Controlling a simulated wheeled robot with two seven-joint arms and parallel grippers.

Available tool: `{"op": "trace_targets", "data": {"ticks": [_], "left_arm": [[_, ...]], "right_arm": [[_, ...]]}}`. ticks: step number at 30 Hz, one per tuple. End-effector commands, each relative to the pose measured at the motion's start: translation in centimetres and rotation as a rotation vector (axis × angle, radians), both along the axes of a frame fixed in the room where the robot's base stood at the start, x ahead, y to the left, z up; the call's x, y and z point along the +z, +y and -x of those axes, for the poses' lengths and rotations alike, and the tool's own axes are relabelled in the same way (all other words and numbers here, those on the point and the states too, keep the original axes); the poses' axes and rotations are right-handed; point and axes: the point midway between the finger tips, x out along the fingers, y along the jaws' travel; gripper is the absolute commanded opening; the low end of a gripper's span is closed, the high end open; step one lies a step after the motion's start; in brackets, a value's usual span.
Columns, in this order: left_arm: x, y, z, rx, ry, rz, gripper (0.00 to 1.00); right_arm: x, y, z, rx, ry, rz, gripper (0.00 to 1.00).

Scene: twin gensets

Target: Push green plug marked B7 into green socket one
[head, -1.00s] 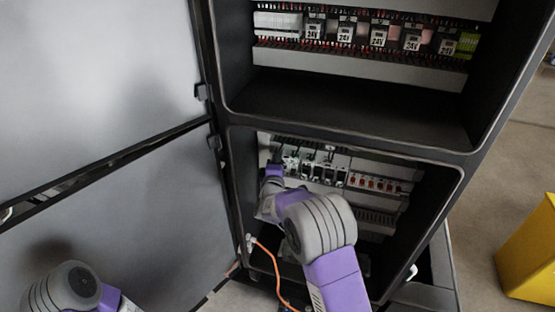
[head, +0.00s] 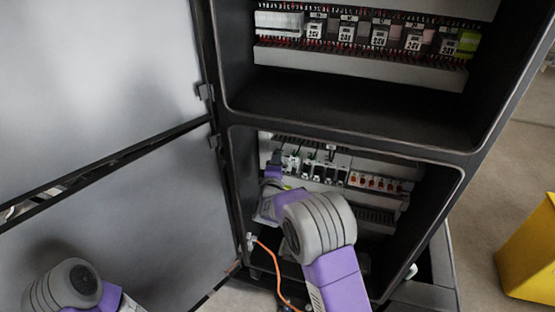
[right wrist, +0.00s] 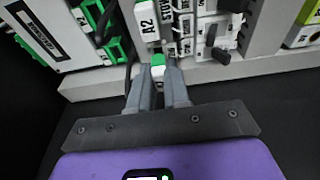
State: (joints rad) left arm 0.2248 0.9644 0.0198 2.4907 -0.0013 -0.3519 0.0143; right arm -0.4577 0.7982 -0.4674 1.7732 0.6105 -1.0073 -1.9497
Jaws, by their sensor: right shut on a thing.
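My right gripper (right wrist: 159,88) is shut on a small green and white plug (right wrist: 158,66), held between its fingertips. The marking on the plug is too small to read. The plug's front is close below a white block labelled A2 (right wrist: 146,22); I cannot tell whether it touches. In the head view my right gripper (head: 276,160) is at the left of the lower cabinet bay, and the plug cannot be made out. My left gripper is out of view.
The lower bay (head: 445,172) has a dark frame around rows of breakers (head: 375,183). Black switches (right wrist: 216,45) stand right of the plug. An open grey door (head: 110,215) is at left, a yellow box (head: 530,250) at right.

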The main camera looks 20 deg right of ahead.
Motion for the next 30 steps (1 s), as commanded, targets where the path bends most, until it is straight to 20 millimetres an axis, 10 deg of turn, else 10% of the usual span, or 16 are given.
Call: {"op": "trace_targets", "data": {"ticks": [30], "left_arm": [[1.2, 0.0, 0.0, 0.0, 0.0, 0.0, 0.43]], "right_arm": [[0.1, 3.0, 4.5, 0.001, 0.0, 0.0, 0.0]]}}
